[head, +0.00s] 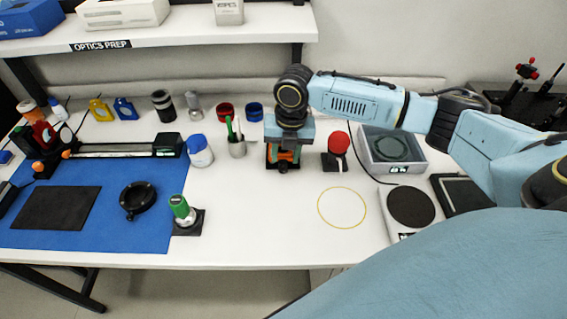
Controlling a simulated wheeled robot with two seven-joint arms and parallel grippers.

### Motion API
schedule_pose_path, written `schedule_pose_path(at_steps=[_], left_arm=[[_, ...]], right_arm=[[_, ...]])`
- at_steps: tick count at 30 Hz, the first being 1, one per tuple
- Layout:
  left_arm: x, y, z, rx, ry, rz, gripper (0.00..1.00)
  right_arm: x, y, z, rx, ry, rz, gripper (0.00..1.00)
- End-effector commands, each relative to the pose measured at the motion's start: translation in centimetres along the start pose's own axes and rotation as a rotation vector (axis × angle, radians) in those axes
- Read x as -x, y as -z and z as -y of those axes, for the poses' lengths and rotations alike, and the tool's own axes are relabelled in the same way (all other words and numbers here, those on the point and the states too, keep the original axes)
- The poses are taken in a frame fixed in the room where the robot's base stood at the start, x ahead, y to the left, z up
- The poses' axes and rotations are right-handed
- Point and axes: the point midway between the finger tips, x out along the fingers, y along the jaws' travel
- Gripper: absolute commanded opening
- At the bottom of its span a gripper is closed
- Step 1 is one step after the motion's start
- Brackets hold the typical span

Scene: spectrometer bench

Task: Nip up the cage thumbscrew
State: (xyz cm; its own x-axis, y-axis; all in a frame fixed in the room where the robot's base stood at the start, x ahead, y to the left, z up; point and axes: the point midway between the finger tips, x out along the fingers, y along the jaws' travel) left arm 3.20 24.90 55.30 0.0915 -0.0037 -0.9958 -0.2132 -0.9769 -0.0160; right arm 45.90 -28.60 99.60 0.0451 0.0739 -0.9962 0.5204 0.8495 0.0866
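My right gripper (283,164) points down over the white bench, right of the pen cup. Its wrist and palm hide most of what is below. Small orange and green parts (284,154) show at its fingers, close to the bench top. I cannot tell if they belong to a cage under the hand, or whether the fingers are apart or closed. I cannot single out the cage thumbscrew in this view. My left gripper is not in view.
A red round-headed item (338,142) stands just right of the gripper, and a pen cup (237,147) stands left. A grey tray (418,160) and a round-plate device (411,206) lie right. A green-topped item (181,207) stands by the blue mat (140,238). The front middle is clear around a yellow ring (342,189).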

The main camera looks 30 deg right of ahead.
Motion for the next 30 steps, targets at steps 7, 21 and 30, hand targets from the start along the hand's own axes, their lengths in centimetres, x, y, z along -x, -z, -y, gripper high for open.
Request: schedule_pose_path(at_steps=[7,21,30], left_arm=[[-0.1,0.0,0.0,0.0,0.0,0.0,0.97],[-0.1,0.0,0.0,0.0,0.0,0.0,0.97],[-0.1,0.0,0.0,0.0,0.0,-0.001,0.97]], right_arm=[[-3.5,0.1,0.0,0.0,0.001,-0.002,0.37],[-4.1,0.0,0.0,0.001,0.0,0.001,0.28],[-4.1,0.0,0.0,0.0,0.0,0.001,0.0]])
